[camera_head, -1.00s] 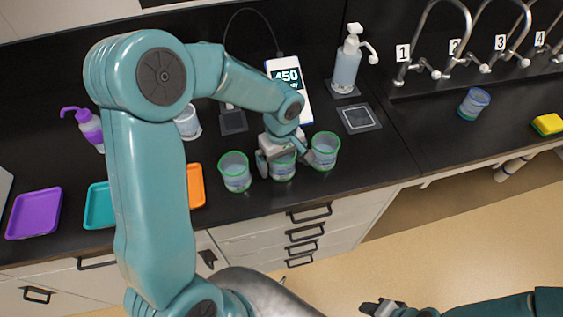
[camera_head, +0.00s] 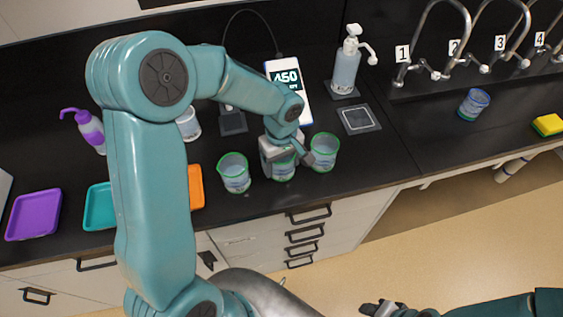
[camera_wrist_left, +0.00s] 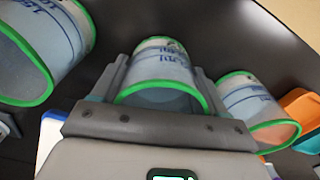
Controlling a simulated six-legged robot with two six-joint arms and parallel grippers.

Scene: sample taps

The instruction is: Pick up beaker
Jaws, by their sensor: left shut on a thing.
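Three clear beakers with green rims stand in a row near the front edge of the black bench. My left gripper (camera_head: 281,157) is shut on the middle beaker (camera_head: 284,170), with a finger on each side of it. In the left wrist view the middle beaker (camera_wrist_left: 163,75) sits between the two fingers (camera_wrist_left: 160,88). The left beaker (camera_head: 235,173) and the right beaker (camera_head: 324,152) stand close on either side. Whether the held beaker touches the bench is hidden. My right gripper (camera_head: 382,308) is low at the bottom edge, away from the bench; its jaws are too small to judge.
A blue-rimmed beaker (camera_head: 473,104) stands near the numbered taps. Purple (camera_head: 34,214), teal (camera_head: 100,207) and orange (camera_head: 196,187) trays are at left. A yellow sponge (camera_head: 548,124) is far right.

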